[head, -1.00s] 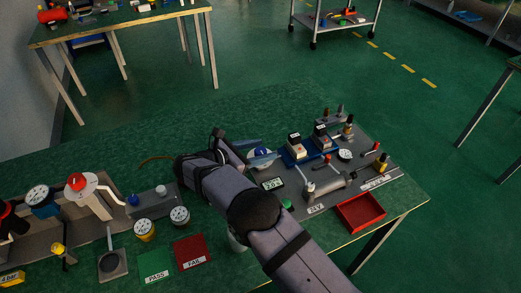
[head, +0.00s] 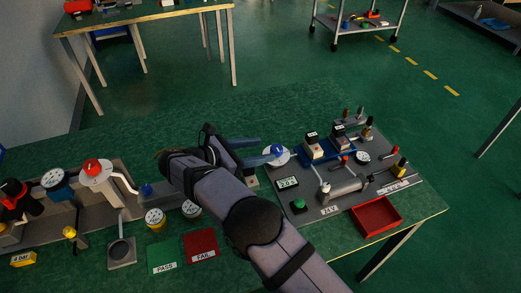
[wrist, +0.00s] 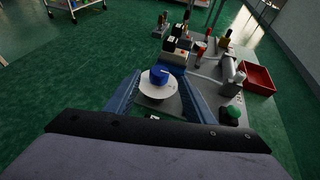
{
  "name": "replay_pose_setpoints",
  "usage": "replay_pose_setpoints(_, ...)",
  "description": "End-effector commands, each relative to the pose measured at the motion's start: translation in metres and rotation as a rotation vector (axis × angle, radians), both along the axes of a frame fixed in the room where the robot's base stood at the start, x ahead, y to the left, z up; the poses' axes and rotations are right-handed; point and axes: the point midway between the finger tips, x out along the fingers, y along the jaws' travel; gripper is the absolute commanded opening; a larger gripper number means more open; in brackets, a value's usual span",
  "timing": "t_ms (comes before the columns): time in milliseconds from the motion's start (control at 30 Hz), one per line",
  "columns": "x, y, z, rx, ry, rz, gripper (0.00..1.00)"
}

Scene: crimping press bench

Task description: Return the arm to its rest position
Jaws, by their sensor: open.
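My gripper (head: 277,152) is open, with two blue fingers pointing right over the bench toward the grey fixture board (head: 331,205). In the wrist view my gripper (wrist: 159,74) shows its fingers spread on either side of a white disc with a blue knob (wrist: 158,78). The same white disc with a blue knob (head: 279,151) shows near the fingertips in the head view, at the board's left edge. I see nothing pinched between the fingers. Whether a finger touches the disc cannot be told. My forearm crosses the front of the bench and hides part of it.
A red tray (head: 376,217) sits at the bench's right front. Black-topped blocks on a blue base (head: 322,151), a dial and upright levers crowd the board. At left are a red-capped press (head: 93,170), gauges, a green PASS mat (head: 163,256) and a red FAIL mat (head: 201,246). The back of the bench is clear.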

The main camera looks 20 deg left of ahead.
Motion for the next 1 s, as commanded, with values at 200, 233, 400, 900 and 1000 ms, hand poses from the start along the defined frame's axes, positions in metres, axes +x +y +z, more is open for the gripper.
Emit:
replay_pose_setpoints(200,0.0,0.0,0.0,0.0,0.0,0.0,0.49)
replay_pose_setpoints(233,0.0,0.0,0.0,0.0,0.0,0.0,0.49)
replay_pose_setpoints(400,0.01,-0.016,0.006,0.035,0.016,-0.041,0.49)
replay_pose_setpoints(900,0.024,-0.227,0.032,0.549,0.145,-0.687,0.49)
replay_pose_setpoints(1000,0.003,-0.274,0.039,0.692,0.133,-0.886,0.49)
